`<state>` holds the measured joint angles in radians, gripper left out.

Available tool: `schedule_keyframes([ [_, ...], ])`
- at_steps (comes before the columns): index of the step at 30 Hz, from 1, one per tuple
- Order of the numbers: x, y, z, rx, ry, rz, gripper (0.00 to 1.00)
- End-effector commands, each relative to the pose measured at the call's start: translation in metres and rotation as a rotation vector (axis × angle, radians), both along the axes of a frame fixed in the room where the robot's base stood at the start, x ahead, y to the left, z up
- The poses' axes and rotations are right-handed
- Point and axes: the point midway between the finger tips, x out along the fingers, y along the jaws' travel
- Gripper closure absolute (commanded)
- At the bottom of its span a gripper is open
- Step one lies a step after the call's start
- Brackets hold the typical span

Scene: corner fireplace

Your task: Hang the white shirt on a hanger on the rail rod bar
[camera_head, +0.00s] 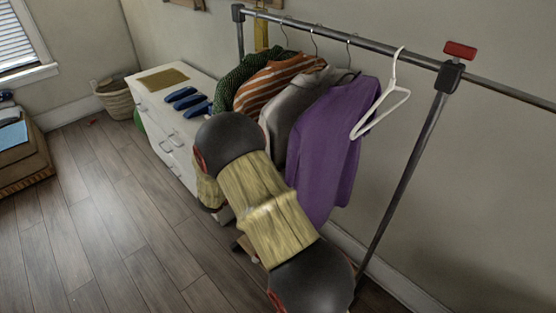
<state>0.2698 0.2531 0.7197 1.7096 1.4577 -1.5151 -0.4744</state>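A metal rail rod bar (410,57) runs across the upper right. An empty white hanger (398,97) hangs on it by its hook, right of the clothes. A pale grey-white garment (297,101) hangs between an orange striped top and a purple one; I cannot tell whether it is the white shirt. No other white shirt is clearly visible. My arm crosses the middle of the view in front of the clothes. My gripper is mostly hidden behind my arm; only small dark and grey parts show below the bend, so its fingers and any held thing cannot be made out.
A purple top (325,150), striped top (272,84) and green top (240,78) hang on the rail. A white dresser (150,95) with blue folded items (187,101) stands behind. A rail post (407,185) slants down at right.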

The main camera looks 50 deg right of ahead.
Motion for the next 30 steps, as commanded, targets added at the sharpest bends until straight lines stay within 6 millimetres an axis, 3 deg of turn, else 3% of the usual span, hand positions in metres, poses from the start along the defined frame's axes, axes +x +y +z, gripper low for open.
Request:
schedule_keyframes([
  [16,0.000,0.000,0.000,0.000,0.000,0.000,0.99],
  [30,0.001,0.005,0.017,-0.002,-0.001,0.000,0.99],
])
